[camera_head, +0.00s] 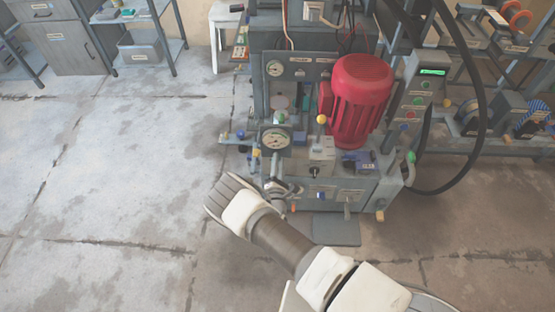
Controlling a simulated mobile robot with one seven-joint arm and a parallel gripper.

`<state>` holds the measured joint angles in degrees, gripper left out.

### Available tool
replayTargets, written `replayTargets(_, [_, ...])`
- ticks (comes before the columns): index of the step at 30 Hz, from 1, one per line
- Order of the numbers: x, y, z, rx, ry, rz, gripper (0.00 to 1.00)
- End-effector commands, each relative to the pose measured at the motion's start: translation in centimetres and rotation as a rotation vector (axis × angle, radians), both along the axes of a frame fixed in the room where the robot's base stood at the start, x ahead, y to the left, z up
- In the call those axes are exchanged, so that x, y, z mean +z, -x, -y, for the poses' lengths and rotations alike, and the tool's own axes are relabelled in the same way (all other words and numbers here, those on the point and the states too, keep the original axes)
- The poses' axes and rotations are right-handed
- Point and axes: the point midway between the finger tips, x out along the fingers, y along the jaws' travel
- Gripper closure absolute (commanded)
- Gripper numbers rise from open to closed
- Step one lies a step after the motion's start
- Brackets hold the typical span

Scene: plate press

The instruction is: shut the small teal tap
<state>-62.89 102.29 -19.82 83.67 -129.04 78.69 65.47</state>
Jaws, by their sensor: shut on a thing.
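My gripper (282,190) is at the front left of the plate press (335,190), just below a round dial gauge (276,140). It is shut on a small part there. My fingers and wrist hide most of that part, and I cannot make out its colour or how its handle is turned. I see no small teal tap clearly. A small blue fitting (240,136) sticks out on the press's left side, apart from my gripper. A green knob (411,157) is on the press's right side.
A red motor (360,95) stands on the press, with a yellow-topped lever (322,119) left of it. A control box (414,90) and a thick black hose (483,110) are at the right. A grey plate (337,231) lies in front. The floor to the left is clear.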

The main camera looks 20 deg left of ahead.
Motion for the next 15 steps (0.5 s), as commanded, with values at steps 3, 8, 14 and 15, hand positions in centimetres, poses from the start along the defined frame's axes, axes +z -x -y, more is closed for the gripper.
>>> replayTargets(3, [-0.06,0.04,0.08,0.002,-0.108,-0.029,1.0])
replayTargets(8, [-0.21,0.02,0.17,0.0,-0.256,-0.063,1.0])
replayTargets(14, [-0.47,0.04,0.22,0.001,-0.426,-0.106,1.0])
replayTargets(15, [-0.52,0.04,0.23,0.001,-0.458,-0.113,1.0])
